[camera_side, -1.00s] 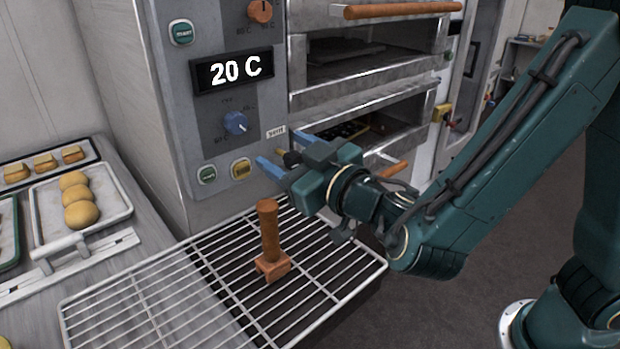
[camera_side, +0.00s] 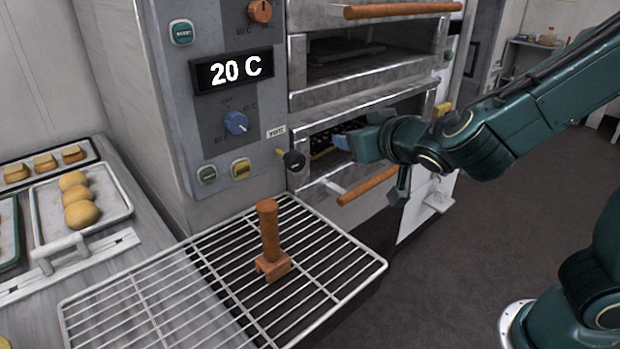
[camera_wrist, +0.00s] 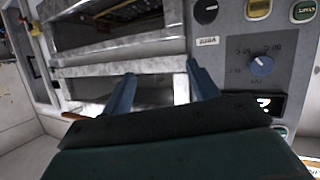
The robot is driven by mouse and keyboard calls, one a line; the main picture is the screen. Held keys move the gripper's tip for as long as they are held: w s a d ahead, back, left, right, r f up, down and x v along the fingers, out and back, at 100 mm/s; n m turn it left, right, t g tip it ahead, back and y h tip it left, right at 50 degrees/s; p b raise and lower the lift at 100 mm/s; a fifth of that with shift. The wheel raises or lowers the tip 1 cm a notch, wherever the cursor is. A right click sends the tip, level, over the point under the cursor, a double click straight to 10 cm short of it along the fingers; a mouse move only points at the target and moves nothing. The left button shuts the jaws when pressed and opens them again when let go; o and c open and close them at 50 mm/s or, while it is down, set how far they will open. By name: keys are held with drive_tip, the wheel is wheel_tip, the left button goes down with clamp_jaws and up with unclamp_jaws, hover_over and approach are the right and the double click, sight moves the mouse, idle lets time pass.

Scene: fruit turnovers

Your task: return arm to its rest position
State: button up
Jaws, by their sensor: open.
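My gripper (camera_side: 345,141) is in front of the lower oven deck in the side view, with blue fingers pointing left toward the oven. In the wrist view the two blue fingers of my gripper (camera_wrist: 158,88) stand apart with nothing between them. Part of the fingers is hidden by the gripper body in the side view. My gripper is clear of the wire rack (camera_side: 130,300) and of the wooden-handled tool (camera_side: 268,235) standing on it.
The oven (camera_side: 360,90) has open decks and wooden door handles (camera_side: 368,186). Its panel (camera_side: 232,72) reads 20 C and carries a blue knob (camera_side: 235,122). A tray (camera_side: 115,195) with round buns lies on the left counter. Floor (camera_side: 450,260) is free at right.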

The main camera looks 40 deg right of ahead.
drive_tip(key=s+d+g+y, duration=0.2)
drive_tip(key=s+d+g, duration=0.35)
drive_tip(key=s, duration=0.45)
drive_tip(key=s+a+n+g+y, duration=0.1)
drive_tip(key=s+n+y, duration=0.1)
drive_tip(key=s, duration=1)
drive_tip(key=shift+s+a+n+y, duration=0.15)
drive_tip(key=shift+a+n+y, duration=0.05)
drive_tip(key=shift+n+y, duration=0.2)
